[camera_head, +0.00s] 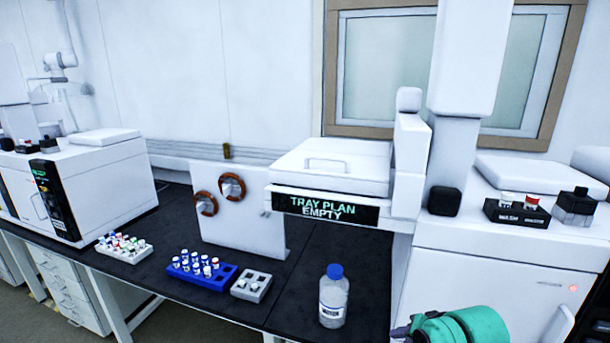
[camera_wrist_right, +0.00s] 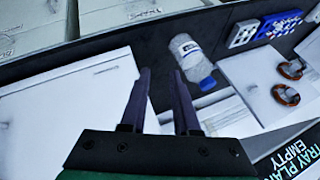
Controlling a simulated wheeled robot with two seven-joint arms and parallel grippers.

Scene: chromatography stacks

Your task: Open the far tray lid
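A white tray unit with a closed, flat lid (camera_head: 335,160) stands in the middle of the head view. The lid has a thin loop handle (camera_head: 326,164) on top. A dark display (camera_head: 325,208) on its front reads "TRAY PLAN EMPTY"; part of this display also shows in the right wrist view (camera_wrist_right: 297,158). I cannot tell whether this is the far tray. My right gripper (camera_wrist_right: 161,75) is open and empty, its two dark fingers apart. In the head view its teal body (camera_head: 455,328) is at the bottom edge, in front of and below the lid. My left gripper is not in view.
A blue-capped bottle (camera_head: 334,300), a grey rack (camera_head: 251,287), a blue vial rack (camera_head: 201,276) and a white vial rack (camera_head: 124,250) stand on the black bench. A panel with two brown rings (camera_head: 240,235) is left of the tray. A white instrument (camera_head: 500,270) stands right.

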